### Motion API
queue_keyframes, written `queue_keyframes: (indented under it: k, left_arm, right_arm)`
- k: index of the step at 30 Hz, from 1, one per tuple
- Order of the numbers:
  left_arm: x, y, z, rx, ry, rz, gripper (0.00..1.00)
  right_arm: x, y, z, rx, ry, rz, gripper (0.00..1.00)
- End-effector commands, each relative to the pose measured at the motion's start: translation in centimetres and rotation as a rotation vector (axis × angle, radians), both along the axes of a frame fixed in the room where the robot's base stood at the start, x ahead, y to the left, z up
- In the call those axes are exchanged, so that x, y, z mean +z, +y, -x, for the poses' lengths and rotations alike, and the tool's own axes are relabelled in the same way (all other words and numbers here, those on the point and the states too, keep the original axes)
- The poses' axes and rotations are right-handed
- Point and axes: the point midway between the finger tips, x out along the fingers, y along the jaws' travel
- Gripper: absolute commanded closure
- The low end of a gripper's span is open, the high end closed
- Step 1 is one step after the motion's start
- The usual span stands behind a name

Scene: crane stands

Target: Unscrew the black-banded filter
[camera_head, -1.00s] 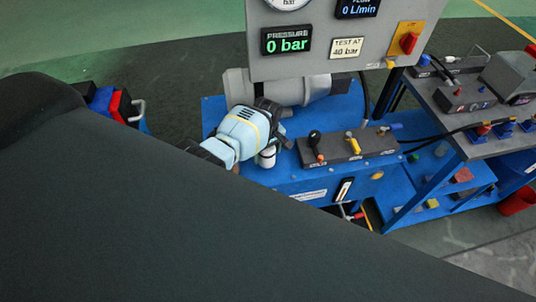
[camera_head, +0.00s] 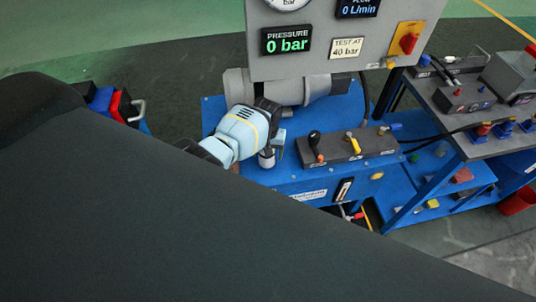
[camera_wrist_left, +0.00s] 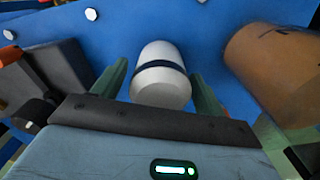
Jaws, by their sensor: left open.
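The black-banded filter (camera_wrist_left: 160,75) is a white cylinder with a dark band around it, in the middle of the left wrist view. It also shows as a small white cylinder (camera_head: 266,159) below my left gripper in the head view. My left gripper (camera_wrist_left: 160,90) is open, with one green finger on each side of the filter. I cannot tell whether either finger touches it. In the head view my left gripper (camera_head: 274,146) is at the blue stand, partly hidden by its own wrist. My right gripper is not in view.
A brown cylinder (camera_wrist_left: 280,65) lies close to the right finger. A dark valve block (camera_head: 350,147) with levers sits right of the gripper on the blue stand (camera_head: 300,180). A grey gauge panel (camera_head: 330,68) rises behind; its pressure display reads 0 bar.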

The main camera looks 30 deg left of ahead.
Motion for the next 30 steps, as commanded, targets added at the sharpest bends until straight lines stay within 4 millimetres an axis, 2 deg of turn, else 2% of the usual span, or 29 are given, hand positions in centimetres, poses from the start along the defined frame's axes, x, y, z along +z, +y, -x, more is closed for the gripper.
queue_keyframes:
  k: [6,21,30]
  left_arm:
    - [0.00,0.04,0.00,-0.155,-0.001,-0.001,0.28]
    - [0.00,0.01,0.01,-0.161,0.000,0.000,0.28]
    - [-0.01,0.00,0.01,-0.160,0.000,0.000,0.66]
  right_arm:
    - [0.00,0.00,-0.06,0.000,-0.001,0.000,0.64]
    - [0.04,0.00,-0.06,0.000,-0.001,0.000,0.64]
    - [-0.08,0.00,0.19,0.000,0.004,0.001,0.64]
